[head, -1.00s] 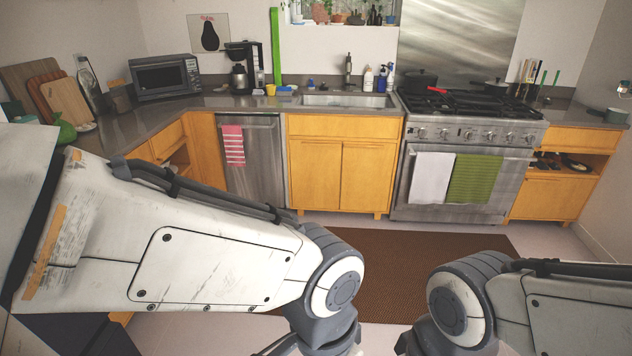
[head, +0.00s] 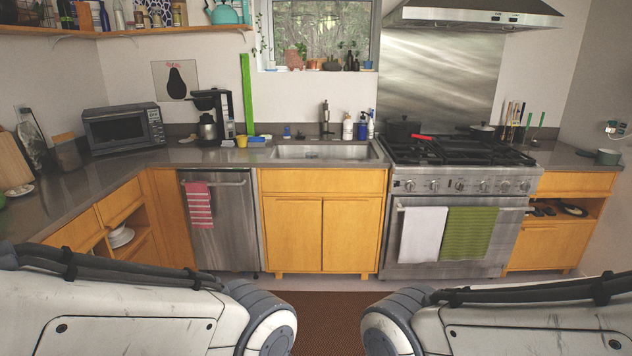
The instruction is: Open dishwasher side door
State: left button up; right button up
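The dishwasher (head: 229,226) is a stainless steel front under the counter, left of the sink cabinet. Its door is upright and shut. A bar handle (head: 228,184) runs across its top, with a red-and-white striped towel (head: 198,205) hanging over the left part. Both of my arms reach in along the bottom of the head view, well short of the dishwasher. Neither gripper is in the picture.
A sink cabinet (head: 322,225) stands right of the dishwasher, then a stove (head: 452,250) with two towels. Wooden cabinets (head: 110,225) with an open shelf stand at the left. A brown rug (head: 322,315) lies on the floor in front.

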aim_at(294, 224)
jog(key=u, duration=0.2)
jog(key=i, duration=3.25)
jog(key=z, duration=0.15)
